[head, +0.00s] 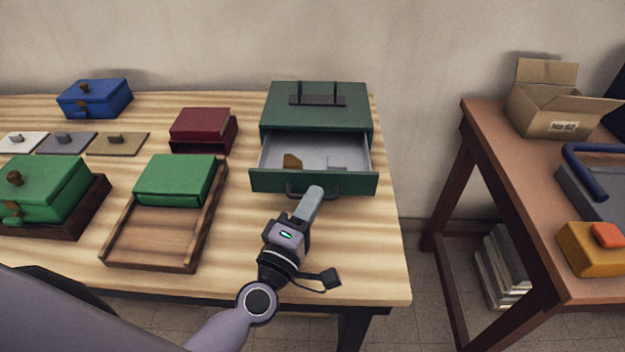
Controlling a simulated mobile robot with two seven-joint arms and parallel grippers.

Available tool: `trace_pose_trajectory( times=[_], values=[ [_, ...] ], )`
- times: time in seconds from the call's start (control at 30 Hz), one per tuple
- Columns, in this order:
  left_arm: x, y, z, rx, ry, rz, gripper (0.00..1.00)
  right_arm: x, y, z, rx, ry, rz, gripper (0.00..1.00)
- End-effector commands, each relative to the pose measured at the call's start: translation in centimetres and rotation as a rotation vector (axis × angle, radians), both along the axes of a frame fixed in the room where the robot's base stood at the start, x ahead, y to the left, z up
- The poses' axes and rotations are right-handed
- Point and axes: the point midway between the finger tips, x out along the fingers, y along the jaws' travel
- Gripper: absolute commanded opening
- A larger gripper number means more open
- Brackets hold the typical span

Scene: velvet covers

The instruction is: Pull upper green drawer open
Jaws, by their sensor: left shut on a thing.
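The dark green cabinet (318,108) stands at the back right of the striped table, with a dark handle on its top. Its upper drawer (345,183) is pulled out toward me, and its grey inside is visible. A brown piece (292,161) and a pale block (337,162) lie in the drawer. My left gripper (309,200) is at the drawer's front, shut on the dark drawer handle (333,191), which it partly covers. My right gripper is not in view.
On the table (370,262) are a wooden tray (150,242) with a green box (175,181), another green box (45,190), a red box (203,128) and a blue box (95,98). A brown side table (490,135) stands right, across a gap. The table's front right is clear.

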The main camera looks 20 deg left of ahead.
Motion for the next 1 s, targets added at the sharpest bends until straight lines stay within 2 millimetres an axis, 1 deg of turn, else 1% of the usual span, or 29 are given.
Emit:
trace_pose_trajectory(
  times=[0.03,0.1,0.2,0.53,0.57,0.6,0.63,1.0],
  values=[
    [-1.0,-0.2,-0.3,0.000,0.008,-0.001,0.00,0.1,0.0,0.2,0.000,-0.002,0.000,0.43],
    [-1.8,-0.5,-0.3,0.000,0.008,-0.001,0.00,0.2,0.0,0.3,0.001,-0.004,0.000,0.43],
    [-2.5,-0.7,-0.2,0.000,0.006,-0.001,0.00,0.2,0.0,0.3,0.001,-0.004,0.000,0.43],
    [-2.7,-0.7,-0.2,0.000,0.005,-0.001,0.00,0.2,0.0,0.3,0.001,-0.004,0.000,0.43],
    [-2.7,-0.7,-0.2,0.000,0.005,-0.001,0.17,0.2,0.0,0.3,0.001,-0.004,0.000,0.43],
    [-2.7,-0.7,-0.2,0.000,0.004,-0.001,0.30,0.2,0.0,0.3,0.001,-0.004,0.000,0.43],
    [-2.7,-0.7,-0.2,0.000,0.004,-0.001,0.35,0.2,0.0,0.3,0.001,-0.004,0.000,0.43],
    [-2.6,-0.7,-0.1,-0.002,0.003,0.000,0.35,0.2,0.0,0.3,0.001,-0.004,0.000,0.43]
  ],
)
